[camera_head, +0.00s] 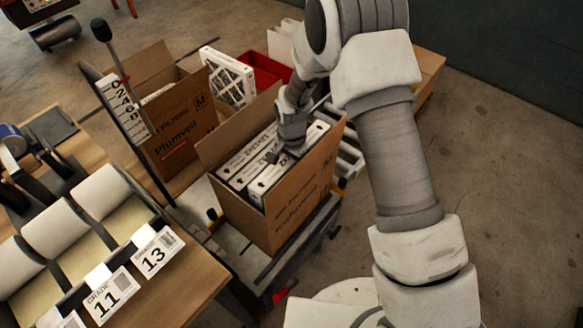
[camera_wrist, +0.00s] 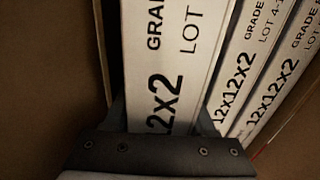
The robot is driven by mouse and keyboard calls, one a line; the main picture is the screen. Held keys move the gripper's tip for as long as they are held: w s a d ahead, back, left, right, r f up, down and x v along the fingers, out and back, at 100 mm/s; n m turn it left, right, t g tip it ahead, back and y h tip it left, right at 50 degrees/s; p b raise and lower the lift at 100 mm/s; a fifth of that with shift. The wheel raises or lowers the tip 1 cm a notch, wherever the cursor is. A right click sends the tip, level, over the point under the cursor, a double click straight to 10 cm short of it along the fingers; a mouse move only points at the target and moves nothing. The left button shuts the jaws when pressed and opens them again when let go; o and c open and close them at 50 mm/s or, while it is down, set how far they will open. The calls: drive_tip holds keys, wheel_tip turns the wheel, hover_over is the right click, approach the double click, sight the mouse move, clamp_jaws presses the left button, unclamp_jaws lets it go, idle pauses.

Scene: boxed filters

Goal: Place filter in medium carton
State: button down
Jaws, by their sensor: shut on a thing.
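A brown carton with open flaps (camera_head: 285,208) stands in the middle of the head view; I cannot make out a size mark on it. Several white boxed filters stand on edge inside it. My gripper (camera_head: 287,148) reaches down into this carton. In the wrist view my gripper (camera_wrist: 166,118) is shut around a white filter (camera_wrist: 170,50) printed "12x2", "GRADE" and "LOT". Two more filters (camera_wrist: 245,75) stand close to its right, and brown cardboard lies to its left. The held filter's lower part is hidden.
A white-framed filter (camera_head: 228,77) and a red bin (camera_head: 265,70) stand behind the cartons. A wooden table (camera_head: 185,280) at the front left carries rolls and cards numbered 11 and 13. A dark post (camera_head: 130,75) rises near the M carton. Bare floor (camera_head: 500,150) lies at right.

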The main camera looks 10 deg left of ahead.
drive_tip(key=shift+f+b, duration=0.3)
drive_tip(key=shift+f, duration=0.15)
drive_tip(key=c, duration=0.5)
unclamp_jaws()
drive_tip(key=shift+r, duration=0.2)
wheel_tip(320, 180, up, 13)
drive_tip(key=shift+p, duration=0.7)
